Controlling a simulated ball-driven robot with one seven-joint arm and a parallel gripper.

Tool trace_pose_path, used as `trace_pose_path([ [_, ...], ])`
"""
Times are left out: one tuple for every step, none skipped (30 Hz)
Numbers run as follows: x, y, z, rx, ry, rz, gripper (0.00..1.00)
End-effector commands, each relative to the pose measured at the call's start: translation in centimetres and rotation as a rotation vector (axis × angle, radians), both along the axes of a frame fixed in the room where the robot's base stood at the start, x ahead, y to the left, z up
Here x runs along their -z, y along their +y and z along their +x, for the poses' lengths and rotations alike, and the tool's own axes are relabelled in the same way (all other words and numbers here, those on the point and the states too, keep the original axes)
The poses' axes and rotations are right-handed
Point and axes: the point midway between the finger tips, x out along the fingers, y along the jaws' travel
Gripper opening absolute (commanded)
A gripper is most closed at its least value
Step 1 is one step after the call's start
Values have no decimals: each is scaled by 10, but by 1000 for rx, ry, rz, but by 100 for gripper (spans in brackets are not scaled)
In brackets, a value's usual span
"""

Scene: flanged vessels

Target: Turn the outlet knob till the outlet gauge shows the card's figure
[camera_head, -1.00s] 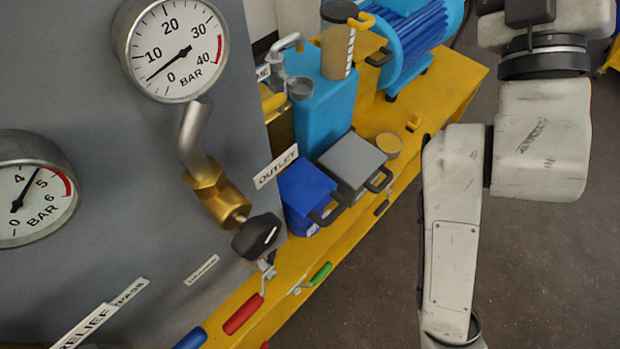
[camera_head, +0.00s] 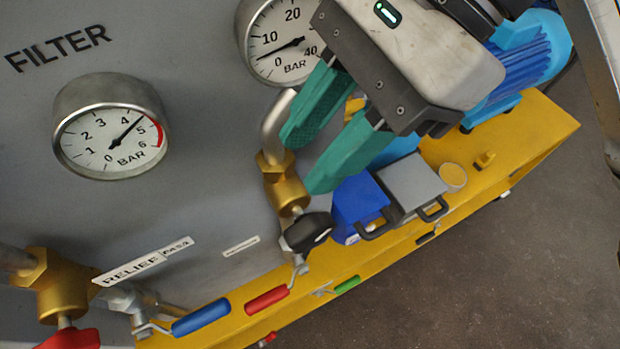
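The outlet knob, a black knob (camera_head: 308,232), sits on a brass valve (camera_head: 284,190) below a bent steel pipe. The gauge above that pipe, the outlet gauge (camera_head: 283,45), reads to 40 bar. Its needle points between 0 and 10, and my gripper hides its right part. My gripper (camera_head: 301,165) has two teal fingers, spread apart with nothing seen between them. Its fingertips are above the knob in the picture, apart from it, and overlap the view of the pipe. The OUTLET label is hidden now. I see no readable card figure; a small white tag (camera_head: 240,246) is too small to read.
The filter gauge (camera_head: 112,135) reads between 4 and 5. Blue (camera_head: 201,316) and red (camera_head: 267,299) lever handles lie below the knob. A blue box (camera_head: 358,205) and a grey box (camera_head: 412,182) stand to its right on the yellow base. Clear floor lies at lower right.

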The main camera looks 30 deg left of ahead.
Motion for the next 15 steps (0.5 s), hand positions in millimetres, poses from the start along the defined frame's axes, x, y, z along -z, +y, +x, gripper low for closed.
trace_pose_path([
  [4,-7,6,-10,-41,-56,35],
  [6,-11,9,-17,-59,-83,35],
  [8,-15,12,-22,-79,-114,35],
  [9,-18,13,-26,-90,-131,35],
  [10,-20,14,-29,-98,-144,35],
  [12,-21,15,-33,-103,-156,35],
  [13,-22,15,-34,-106,-160,35],
  [16,-21,14,-34,-108,-162,35],
  [19,-21,13,-35,-107,-163,35],
  [22,-20,12,-36,-105,-163,35],
  [26,-19,10,-36,-104,-162,35],
  [32,-18,8,-36,-104,-162,35],
  [36,-17,6,-37,-103,-161,35],
  [41,-16,4,-36,-103,-161,35],
  [48,-14,2,-36,-102,-161,35],
])
